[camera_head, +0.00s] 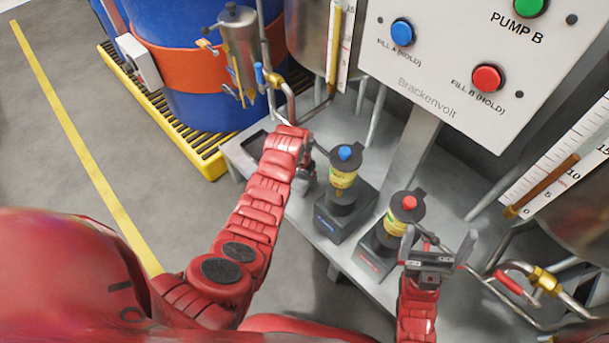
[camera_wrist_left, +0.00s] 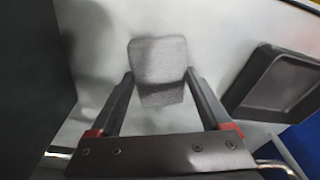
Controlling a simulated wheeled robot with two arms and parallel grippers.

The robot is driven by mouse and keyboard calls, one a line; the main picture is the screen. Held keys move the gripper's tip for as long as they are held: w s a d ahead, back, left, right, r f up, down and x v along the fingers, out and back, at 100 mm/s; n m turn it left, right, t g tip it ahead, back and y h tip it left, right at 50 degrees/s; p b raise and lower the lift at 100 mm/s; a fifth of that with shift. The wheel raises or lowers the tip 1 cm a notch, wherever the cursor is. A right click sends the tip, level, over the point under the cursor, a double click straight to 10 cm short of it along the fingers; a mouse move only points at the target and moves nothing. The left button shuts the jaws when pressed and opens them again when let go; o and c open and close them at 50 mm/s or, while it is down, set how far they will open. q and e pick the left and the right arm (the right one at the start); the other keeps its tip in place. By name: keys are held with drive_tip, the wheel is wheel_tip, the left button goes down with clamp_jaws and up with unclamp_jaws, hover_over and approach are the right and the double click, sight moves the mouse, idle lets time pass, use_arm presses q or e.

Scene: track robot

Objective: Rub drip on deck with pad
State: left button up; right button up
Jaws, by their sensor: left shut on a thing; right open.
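A grey pad (camera_wrist_left: 158,60) sits between the fingertips of my left gripper (camera_wrist_left: 160,84) in the left wrist view, and the gripper is shut on it. The pad is over the pale metal deck (camera_wrist_left: 225,35); I cannot tell whether it touches. In the head view my left gripper (camera_head: 307,170) is low over the deck (camera_head: 300,212), left of the blue-topped bottle; the pad is mostly hidden there. A dim patch on the deck left of the pad may be shadow; I cannot make out a drip. My right gripper (camera_head: 432,250) is open and empty, near the red-topped bottle.
A blue-topped bottle (camera_head: 344,172) and a red-topped bottle (camera_head: 404,208) stand on dark bases on the deck. A dark shallow tray (camera_wrist_left: 277,82) lies right of the pad. The button panel (camera_head: 440,70) rises behind. Blue drums (camera_head: 185,70) stand left on a yellow-edged pallet.

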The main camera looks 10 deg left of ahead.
use_arm(q)
drive_tip(key=shift+s+a+f, duration=0.1)
drive_tip(key=shift+s, duration=0.05)
wheel_tip(320, 180, up, 6)
drive_tip(key=p, duration=0.4)
drive_tip(key=shift+p, duration=0.35)
